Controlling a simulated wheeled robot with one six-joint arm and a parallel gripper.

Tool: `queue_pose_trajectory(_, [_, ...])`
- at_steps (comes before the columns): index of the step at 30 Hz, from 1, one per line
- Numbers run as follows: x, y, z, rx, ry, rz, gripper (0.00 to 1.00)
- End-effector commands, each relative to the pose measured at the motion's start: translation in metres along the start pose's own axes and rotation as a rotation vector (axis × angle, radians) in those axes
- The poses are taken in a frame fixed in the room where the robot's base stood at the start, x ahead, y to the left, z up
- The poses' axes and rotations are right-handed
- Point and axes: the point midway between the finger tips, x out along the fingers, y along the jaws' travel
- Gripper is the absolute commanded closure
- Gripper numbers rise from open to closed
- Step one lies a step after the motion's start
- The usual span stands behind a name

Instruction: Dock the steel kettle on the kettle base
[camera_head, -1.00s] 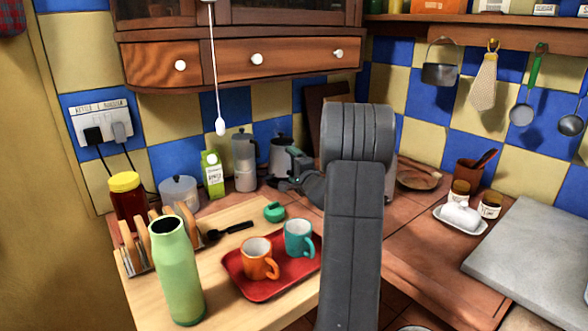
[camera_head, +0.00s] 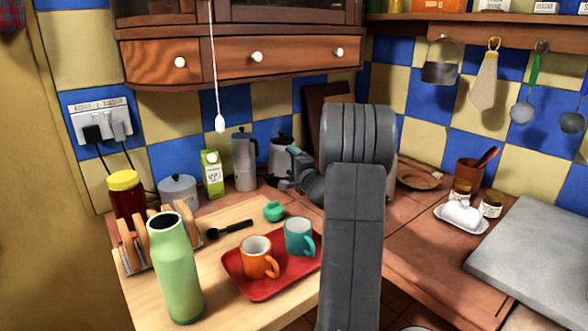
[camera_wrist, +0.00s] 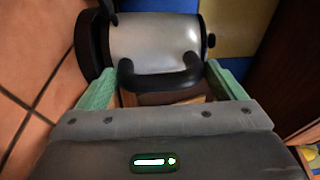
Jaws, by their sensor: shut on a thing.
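The steel kettle (camera_head: 280,157) stands upright at the back of the counter, beside the moka pot, partly hidden by my gripper. My gripper (camera_head: 297,158) is at its right side. In the wrist view the kettle (camera_wrist: 152,38) appears lying sideways, with its lid knob to the right. Its dark handle (camera_wrist: 160,82) is between the pale green fingers of my gripper (camera_wrist: 165,88), which is shut on it. A black round part (camera_wrist: 88,45) shows at the kettle's bottom end; I cannot tell whether it is the kettle base or the kettle's own foot.
The moka pot (camera_head: 244,160), green carton (camera_head: 211,174) and grey pot (camera_head: 178,189) stand left of the kettle. A red tray (camera_head: 240,284) with two mugs, a green bottle (camera_head: 176,270) and a toast rack (camera_head: 133,258) are in front. A pull cord (camera_head: 216,90) hangs above.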

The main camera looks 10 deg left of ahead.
Motion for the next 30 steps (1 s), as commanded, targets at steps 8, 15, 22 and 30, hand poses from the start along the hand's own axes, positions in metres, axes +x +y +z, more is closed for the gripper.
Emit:
queue_pose_trajectory(8, [0.0003, -0.0031, 0.0001, 0.0, -0.001, -0.005, 0.67])
queue_pose_trajectory(15, [0.0004, -0.0005, 0.0001, 0.0, -0.001, -0.005, 0.67])
queue_pose_trajectory(22, [0.0005, 0.0028, 0.0001, 0.0, -0.001, -0.005, 0.67])
queue_pose_trajectory(30, [0.0006, 0.0064, 0.0001, 0.0, -0.001, -0.006, 0.67])
